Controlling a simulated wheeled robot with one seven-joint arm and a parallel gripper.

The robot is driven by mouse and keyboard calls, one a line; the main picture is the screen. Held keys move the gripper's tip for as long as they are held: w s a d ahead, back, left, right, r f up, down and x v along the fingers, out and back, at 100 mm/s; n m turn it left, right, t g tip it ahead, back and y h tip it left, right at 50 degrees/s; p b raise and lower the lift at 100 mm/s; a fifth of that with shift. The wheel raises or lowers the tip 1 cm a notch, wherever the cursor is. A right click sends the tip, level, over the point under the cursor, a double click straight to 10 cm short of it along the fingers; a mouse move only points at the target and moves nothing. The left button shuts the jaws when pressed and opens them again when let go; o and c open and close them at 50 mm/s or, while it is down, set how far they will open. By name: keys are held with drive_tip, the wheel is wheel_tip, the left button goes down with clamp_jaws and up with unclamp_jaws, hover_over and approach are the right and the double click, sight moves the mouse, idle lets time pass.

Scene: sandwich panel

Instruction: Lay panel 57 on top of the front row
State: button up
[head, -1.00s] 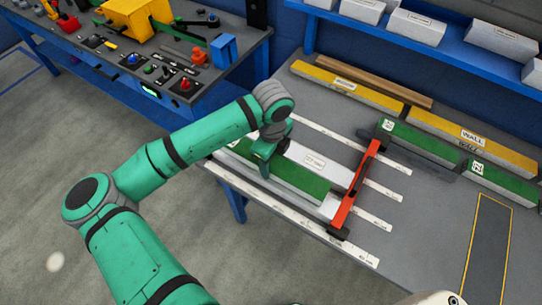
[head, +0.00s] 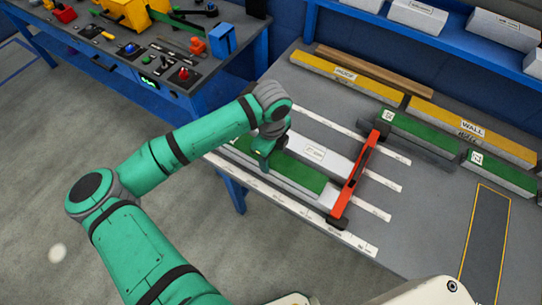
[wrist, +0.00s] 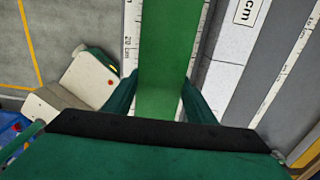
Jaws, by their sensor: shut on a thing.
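A long green-topped panel (head: 304,174) lies lengthwise along the front row, and a pale layer (head: 322,199) shows at its right end. My gripper (head: 266,157) is shut on the green panel near its left part. In the wrist view the green panel (wrist: 166,50) runs between the two fingers of my gripper (wrist: 158,98). No number is readable on it. A white block (head: 318,154) with a label ending in "cm" lies just behind it. I cannot tell whether the panel rests fully on the layer below.
A red bar (head: 357,180) with black ends stands across the row at the right. White measuring strips (head: 360,242) lie on the grey table. Green-topped blocks (head: 420,130) and yellow panels (head: 460,128) lie behind and right. The table's right front is mostly clear.

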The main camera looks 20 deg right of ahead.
sight(271, 157)
drive_tip(key=shift+f, duration=0.5)
drive_tip(key=o, duration=1.2)
wheel_tip(271, 157, up, 11)
drive_tip(key=shift+f, duration=0.1)
